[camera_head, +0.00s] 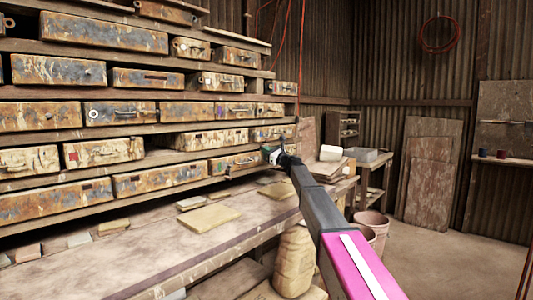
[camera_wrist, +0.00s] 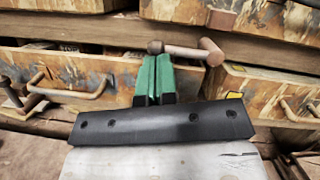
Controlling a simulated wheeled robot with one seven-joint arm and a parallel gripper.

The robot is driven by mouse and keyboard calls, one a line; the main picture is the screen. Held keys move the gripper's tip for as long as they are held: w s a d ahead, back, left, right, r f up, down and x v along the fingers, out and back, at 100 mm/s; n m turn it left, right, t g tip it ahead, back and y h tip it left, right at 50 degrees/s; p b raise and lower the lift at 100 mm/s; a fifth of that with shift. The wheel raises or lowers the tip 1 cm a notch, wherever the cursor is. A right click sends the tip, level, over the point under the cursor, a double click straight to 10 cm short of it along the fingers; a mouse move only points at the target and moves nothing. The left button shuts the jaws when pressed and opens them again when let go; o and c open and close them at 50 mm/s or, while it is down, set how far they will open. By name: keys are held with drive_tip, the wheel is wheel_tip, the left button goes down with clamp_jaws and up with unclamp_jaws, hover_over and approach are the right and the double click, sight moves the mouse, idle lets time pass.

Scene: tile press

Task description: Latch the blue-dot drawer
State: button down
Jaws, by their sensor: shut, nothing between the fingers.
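My gripper (camera_head: 270,155) is at the right end of the lower drawer rows, its green fingers shut with nothing between them. In the wrist view the fingers (camera_wrist: 153,80) point at a brown T-shaped latch handle (camera_wrist: 203,53) on the wood between two drawers. They overlap the latch in the picture; I cannot tell if they touch it. The left drawer (camera_wrist: 65,75) has a bar handle (camera_wrist: 66,93) and lies behind the fingers. The right drawer (camera_wrist: 275,95) bears a yellow mark. I cannot make out a blue dot on either front; part of the left front is hidden by my gripper.
Several rusty drawers fill the wooden rack (camera_head: 75,138), some sticking out. A workbench (camera_head: 150,250) with loose tiles (camera_head: 209,217) runs below it. Buckets (camera_head: 371,225) stand right of my arm. The floor (camera_head: 440,265) at the right is clear.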

drive_tip(key=shift+r+m, duration=0.2)
drive_tip(key=shift+m, duration=0.5)
wheel_tip(320, 180, up, 3)
drive_tip(key=m+t+h, duration=0.1)
drive_tip(key=m, duration=0.2)
drive_tip(key=m+t+h, duration=0.1)
drive_tip(key=m, duration=0.1)
drive_tip(key=m+t, duration=0.1)
drive_tip(key=m, duration=0.2)
drive_tip(key=shift+m+h, duration=0.3)
drive_tip(key=shift+h, duration=0.1)
drive_tip(key=m, duration=0.1)
drive_tip(key=r+m+h, duration=0.1)
drive_tip(key=m, duration=0.1)
drive_tip(key=m+t, duration=0.1)
drive_tip(key=shift+w+d+r+m+h, duration=0.2)
drive_tip(key=shift+w+r+m+h, duration=0.1)
drive_tip(key=shift+r, duration=0.05)
drive_tip(key=shift+m, duration=0.3)
drive_tip(key=shift+w+d+r, duration=0.45)
drive_tip(key=shift+w+r, duration=0.2)
drive_tip(key=shift+r, duration=0.05)
drive_tip(key=shift+w+d+r, duration=0.15)
drive_tip(key=shift+w+r, duration=0.1)
drive_tip(key=shift+w, duration=0.05)
idle(1.0)
